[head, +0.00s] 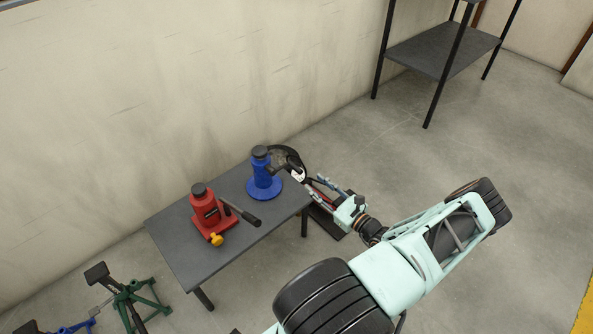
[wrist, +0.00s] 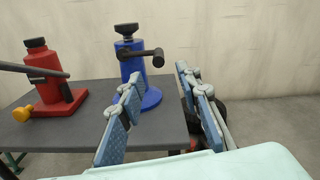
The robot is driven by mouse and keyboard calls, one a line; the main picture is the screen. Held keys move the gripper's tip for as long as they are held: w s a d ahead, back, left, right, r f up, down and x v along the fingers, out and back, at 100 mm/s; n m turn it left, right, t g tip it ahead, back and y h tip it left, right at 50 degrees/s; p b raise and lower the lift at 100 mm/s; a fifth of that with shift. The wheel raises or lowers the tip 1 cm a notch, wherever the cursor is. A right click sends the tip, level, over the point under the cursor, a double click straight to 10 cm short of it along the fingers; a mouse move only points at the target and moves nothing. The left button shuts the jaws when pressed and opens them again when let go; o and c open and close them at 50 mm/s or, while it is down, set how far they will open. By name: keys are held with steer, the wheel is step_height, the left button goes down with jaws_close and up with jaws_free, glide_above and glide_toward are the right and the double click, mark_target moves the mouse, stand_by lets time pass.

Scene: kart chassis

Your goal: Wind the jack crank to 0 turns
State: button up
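The blue jack (head: 263,182) stands upright on the far right part of a dark grey table (head: 180,240). It has a black cap and a round base. In the wrist view the blue jack (wrist: 131,67) shows a black crank (wrist: 152,54) sticking out to the right near its top. A red jack (head: 206,210) stands to its left, with a black lever and a yellow knob. My gripper (head: 317,186) is right of the blue jack, by the table's right edge. In the wrist view my gripper (wrist: 159,78) is open and empty, its blue-padded fingers apart, with the crank beyond them.
A dark curved object (head: 288,157) is behind the table's right end, partly hidden by my gripper. Green frame parts (head: 130,300) are at lower left. A dark shelf (head: 445,48) stands at the back right. The floor (head: 430,150) between is clear.

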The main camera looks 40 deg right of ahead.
mark_target(298, 167)
steer(key=w, duration=0.3)
steer(key=w+b, duration=0.1)
steer(key=w, duration=0.2)
steer(key=w+a+b, duration=0.1)
steer(key=w, duration=0.3)
steer(key=shift+s, duration=0.1)
jaws_close()
